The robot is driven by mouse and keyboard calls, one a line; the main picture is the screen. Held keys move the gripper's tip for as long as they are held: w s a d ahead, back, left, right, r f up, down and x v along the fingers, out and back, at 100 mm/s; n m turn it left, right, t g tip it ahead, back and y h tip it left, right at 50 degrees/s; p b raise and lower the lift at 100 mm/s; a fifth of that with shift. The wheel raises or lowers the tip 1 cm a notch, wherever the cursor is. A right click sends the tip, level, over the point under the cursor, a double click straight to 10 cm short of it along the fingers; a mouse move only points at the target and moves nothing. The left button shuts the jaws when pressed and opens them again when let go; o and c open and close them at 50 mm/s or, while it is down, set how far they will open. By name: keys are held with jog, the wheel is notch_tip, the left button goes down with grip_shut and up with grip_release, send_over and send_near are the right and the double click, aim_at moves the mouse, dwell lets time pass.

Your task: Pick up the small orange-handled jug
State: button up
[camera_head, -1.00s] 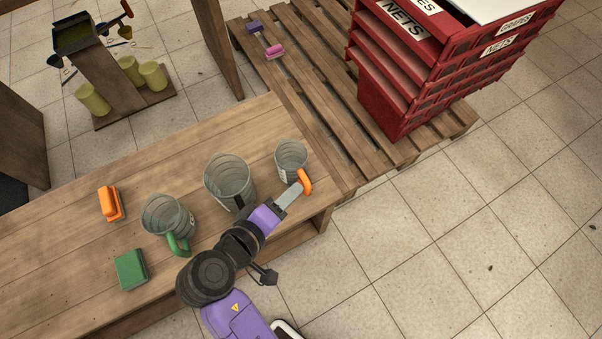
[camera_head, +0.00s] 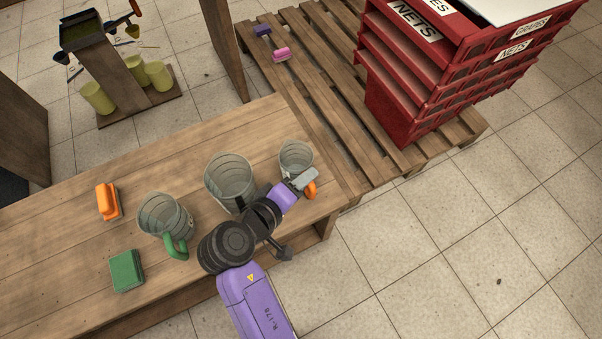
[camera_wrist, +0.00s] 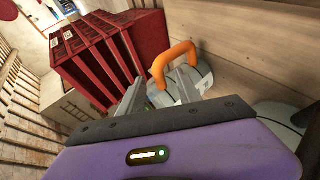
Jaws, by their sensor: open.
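The small grey metal jug (camera_head: 295,155) stands on the bench near its right end. Its orange handle (camera_head: 310,190) faces the front, partly covered by my gripper (camera_head: 304,179). In the wrist view the orange handle (camera_wrist: 174,58) arches just past the fingertips, and the grey jug body (camera_wrist: 203,78) is behind it to the right. My gripper (camera_wrist: 161,83) is open, its two fingers apart and pointing at the handle. I cannot tell whether a finger touches the handle.
A larger grey jug (camera_head: 229,178) stands close left of my wrist, and a green-handled jug (camera_head: 163,214) further left. An orange brush (camera_head: 107,202) and a green block (camera_head: 126,270) lie on the bench (camera_head: 60,225). Red crates (camera_head: 400,110) stand on the pallet behind.

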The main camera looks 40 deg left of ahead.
grip_shut()
dwell(1.3)
